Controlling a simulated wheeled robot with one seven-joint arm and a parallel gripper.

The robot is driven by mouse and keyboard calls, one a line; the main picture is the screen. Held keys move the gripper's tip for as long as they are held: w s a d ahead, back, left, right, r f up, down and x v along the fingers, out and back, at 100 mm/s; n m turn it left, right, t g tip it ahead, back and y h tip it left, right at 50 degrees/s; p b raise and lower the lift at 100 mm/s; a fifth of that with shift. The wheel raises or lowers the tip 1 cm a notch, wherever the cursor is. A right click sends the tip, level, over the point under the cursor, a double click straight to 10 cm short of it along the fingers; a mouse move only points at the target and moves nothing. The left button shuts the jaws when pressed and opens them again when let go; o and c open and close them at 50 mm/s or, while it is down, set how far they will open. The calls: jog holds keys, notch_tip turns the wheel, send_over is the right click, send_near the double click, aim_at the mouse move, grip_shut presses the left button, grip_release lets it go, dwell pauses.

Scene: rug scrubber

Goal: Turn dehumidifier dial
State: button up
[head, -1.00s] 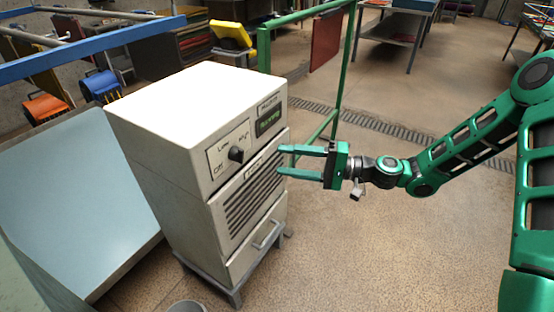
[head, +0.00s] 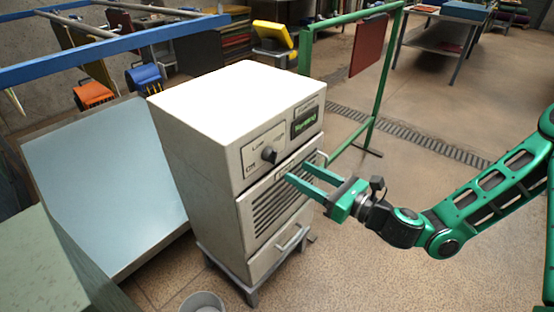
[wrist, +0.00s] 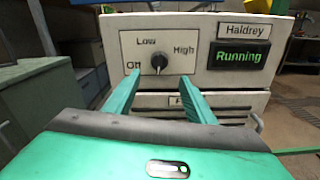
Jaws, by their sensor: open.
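The dehumidifier (head: 205,140) is a pale box on a grey stand, left of centre in the head view. Its black dial (head: 269,155) is on the upper front panel and also shows in the wrist view (wrist: 159,61). A display (wrist: 236,56) reads "Running" in green. My green gripper (head: 302,184) is open and empty, in front of the grille and a little below the dial. In the wrist view its fingers point toward the panel, either side of the dial and lower; neither touches it.
A sloped pale-blue panel (head: 95,180) stands close to the left of the dehumidifier. A green frame (head: 373,120) with a red board stands behind it to the right. A bucket (head: 202,302) is on the floor in front. The floor at right is open.

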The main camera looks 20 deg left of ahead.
aim_at(276, 159)
jog(key=x, duration=0.9)
jog(key=shift+w+a, duration=0.1)
jog(key=shift+a, duration=0.2)
jog(key=shift+c, duration=0.4)
jog(key=c, duration=0.9)
